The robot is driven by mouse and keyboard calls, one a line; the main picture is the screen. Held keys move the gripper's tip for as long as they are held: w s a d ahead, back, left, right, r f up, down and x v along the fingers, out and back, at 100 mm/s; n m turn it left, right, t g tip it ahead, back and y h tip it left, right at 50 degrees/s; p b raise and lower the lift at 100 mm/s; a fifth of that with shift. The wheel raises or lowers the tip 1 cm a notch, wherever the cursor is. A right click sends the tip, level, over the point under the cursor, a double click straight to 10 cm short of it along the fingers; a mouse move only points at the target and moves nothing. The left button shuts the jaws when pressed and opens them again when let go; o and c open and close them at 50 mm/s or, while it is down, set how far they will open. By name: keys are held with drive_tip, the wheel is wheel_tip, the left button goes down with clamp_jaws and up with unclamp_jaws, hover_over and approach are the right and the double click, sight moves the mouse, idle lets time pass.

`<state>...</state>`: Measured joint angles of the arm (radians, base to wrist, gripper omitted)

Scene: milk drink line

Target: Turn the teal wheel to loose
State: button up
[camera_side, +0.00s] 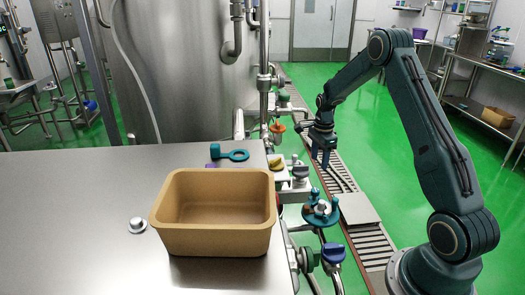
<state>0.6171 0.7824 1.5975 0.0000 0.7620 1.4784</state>
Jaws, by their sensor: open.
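A teal wheel (321,212) with a pale hub and small knobs sits on the pipework just right of the steel table. It is small in the picture, and I cannot read any marking for its setting. My gripper (321,163) points down behind the wheel, apart from it, over the edge of the slotted track.
A tan bin (212,241) stands on the steel table (70,210). A teal ring-ended piece (234,155) and a small metal knob (137,225) lie there too. Blue (333,253) and orange (277,127) valve handles flank the pipework. A slotted track (345,180) runs behind.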

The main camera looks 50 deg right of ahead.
sight(315, 190)
wheel_tip(315, 190, down, 13)
drive_tip(key=shift+f, duration=0.15)
idle(0.5)
drive_tip(key=c, duration=1)
